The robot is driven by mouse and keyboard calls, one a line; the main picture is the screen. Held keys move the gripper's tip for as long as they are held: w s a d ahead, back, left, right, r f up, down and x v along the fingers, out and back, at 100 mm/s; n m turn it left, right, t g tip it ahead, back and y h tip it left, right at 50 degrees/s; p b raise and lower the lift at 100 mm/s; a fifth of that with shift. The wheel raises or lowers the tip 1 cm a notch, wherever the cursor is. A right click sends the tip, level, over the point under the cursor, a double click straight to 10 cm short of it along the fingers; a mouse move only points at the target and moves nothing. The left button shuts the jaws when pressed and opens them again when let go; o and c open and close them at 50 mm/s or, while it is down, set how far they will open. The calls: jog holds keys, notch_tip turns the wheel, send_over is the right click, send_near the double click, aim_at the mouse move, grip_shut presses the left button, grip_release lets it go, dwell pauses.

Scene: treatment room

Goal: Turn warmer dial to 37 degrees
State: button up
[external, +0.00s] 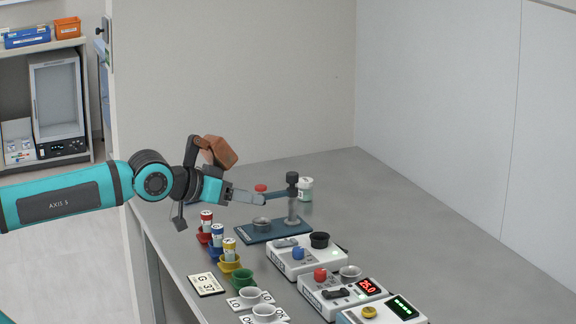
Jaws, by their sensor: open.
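A white device (337,297) with a red display (368,286) reading 25.0 stands on the grey table at the lower right. It carries a red knob (320,274), a black lever-like part (337,294) and a round grey cup-like part (350,271). I cannot tell which part is the warmer's dial. A card (206,284) with 37 on it lies to the left. My gripper (261,199) is open, behind and above the devices, close to a stand's arm; I cannot tell if they touch. It appears apart from the white devices.
A blue-based stand (273,230) with a post is below my gripper. A white device with a blue knob (298,253) and one with a green display (402,308) flank the 25.0 device. Colored cups (229,263) with vials line the left edge. The right side is clear.

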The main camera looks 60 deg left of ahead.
jog(key=w+f+n+g, duration=0.1)
jog(key=w+n+g, duration=0.35)
jog(key=w, duration=0.35)
jog(key=n+g, duration=0.5)
jog(key=g, duration=0.4)
send_near(320, 270)
notch_tip(320, 270, down, 9)
jog(key=shift+r, duration=0.1)
jog(key=shift+c, duration=0.5)
jog(key=c, duration=0.9)
